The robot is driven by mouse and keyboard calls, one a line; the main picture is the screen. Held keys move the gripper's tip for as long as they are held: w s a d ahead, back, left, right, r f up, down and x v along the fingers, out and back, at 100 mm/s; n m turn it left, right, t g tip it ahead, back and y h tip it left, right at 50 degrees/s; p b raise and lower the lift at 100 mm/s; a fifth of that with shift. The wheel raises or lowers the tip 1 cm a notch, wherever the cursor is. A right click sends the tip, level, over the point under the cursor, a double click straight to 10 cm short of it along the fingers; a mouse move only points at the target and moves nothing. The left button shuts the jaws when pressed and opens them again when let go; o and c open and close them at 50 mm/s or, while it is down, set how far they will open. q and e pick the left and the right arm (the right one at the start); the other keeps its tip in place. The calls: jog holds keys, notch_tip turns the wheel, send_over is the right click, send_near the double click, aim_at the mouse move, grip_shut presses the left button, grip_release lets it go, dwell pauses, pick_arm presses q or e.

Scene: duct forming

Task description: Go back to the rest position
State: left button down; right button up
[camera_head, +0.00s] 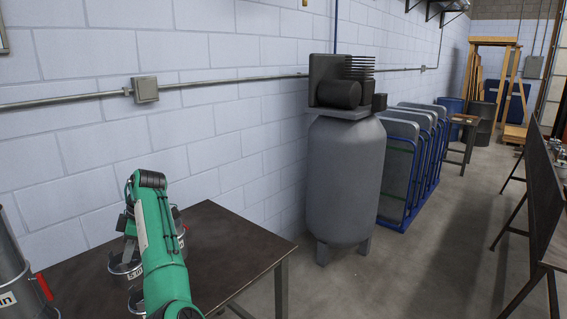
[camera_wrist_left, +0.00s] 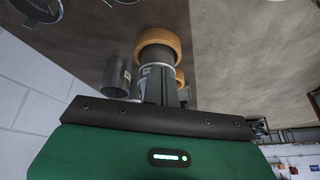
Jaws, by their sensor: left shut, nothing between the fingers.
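My left arm (camera_head: 160,235), green with black joints, reaches over the dark table at the left in the head view. The arm hides most of its gripper there. In the left wrist view, my left gripper (camera_wrist_left: 168,88) is shut with nothing held. A tan, round-ended thing (camera_wrist_left: 158,40) shows just beyond it, and I cannot tell what it is. My right gripper is in neither view.
The dark table (camera_head: 235,240) holds metal duct pieces (camera_head: 125,265) beside my arm. A large metal cylinder (camera_head: 12,265) stands at the left edge. A grey compressor tank (camera_head: 345,185) stands past the table. The floor (camera_head: 400,270) to the right is clear.

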pick_arm(q)
jog(key=s+a+f+m+t+y, duration=0.3)
jog(key=s+f+m, duration=0.7)
jog(key=s+f, duration=0.95)
jog(key=s+d+f+m+t+h, duration=0.2)
jog(key=s+d+f+m+h, duration=0.15)
jog(key=s+d+m, duration=0.55)
jog(key=s+d+f+m+t+h, duration=0.15)
jog(key=s+d+m+h, duration=0.35)
jog(key=s+d, duration=0.8)
notch_tip(320, 180, down, 29)
jog(key=s+a+m+g+y, duration=0.1)
jog(key=s+a+g, duration=0.1)
jog(key=s+a+f, duration=0.1)
jog(key=s+f, duration=0.8)
jog(key=f, duration=0.1)
jog(key=s+a+f, duration=0.2)
jog(key=s+f, duration=0.8)
jog(key=f, duration=0.1)
jog(key=shift+s+a+g, duration=0.15)
jog(key=shift+a+g, duration=0.1)
jog(key=shift+g, duration=0.2)
jog(key=shift+f, duration=0.1)
